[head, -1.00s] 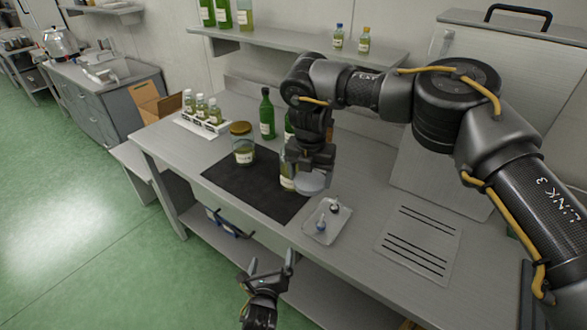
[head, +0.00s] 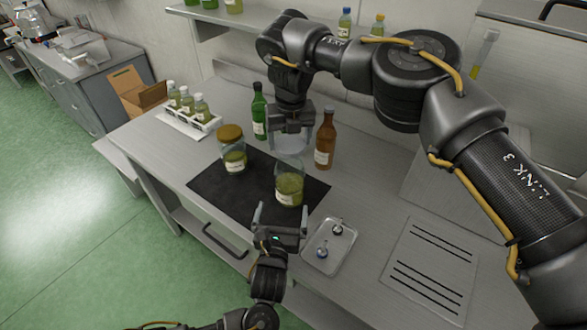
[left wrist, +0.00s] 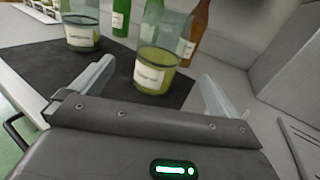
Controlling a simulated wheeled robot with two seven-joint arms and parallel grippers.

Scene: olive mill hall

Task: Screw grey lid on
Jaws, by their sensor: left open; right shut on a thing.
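The jar without a lid (head: 289,188), clear glass with a white label and green contents, stands upright on the black mat (head: 222,193). It also shows in the left wrist view (left wrist: 157,65), beyond and between my left fingers. My left gripper (head: 281,208) is open and empty, just in front of the jar on the near side. My right gripper (head: 292,125) is shut on the grey lid (head: 290,147) and holds it level behind and above the jar, apart from it.
A jar with a gold lid (head: 231,148) stands left on the mat. A green bottle (head: 259,112) and a brown bottle (head: 325,140) stand behind. A small tray (head: 330,246) lies right of my left gripper. A rack of vials (head: 188,113) stands at the back left.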

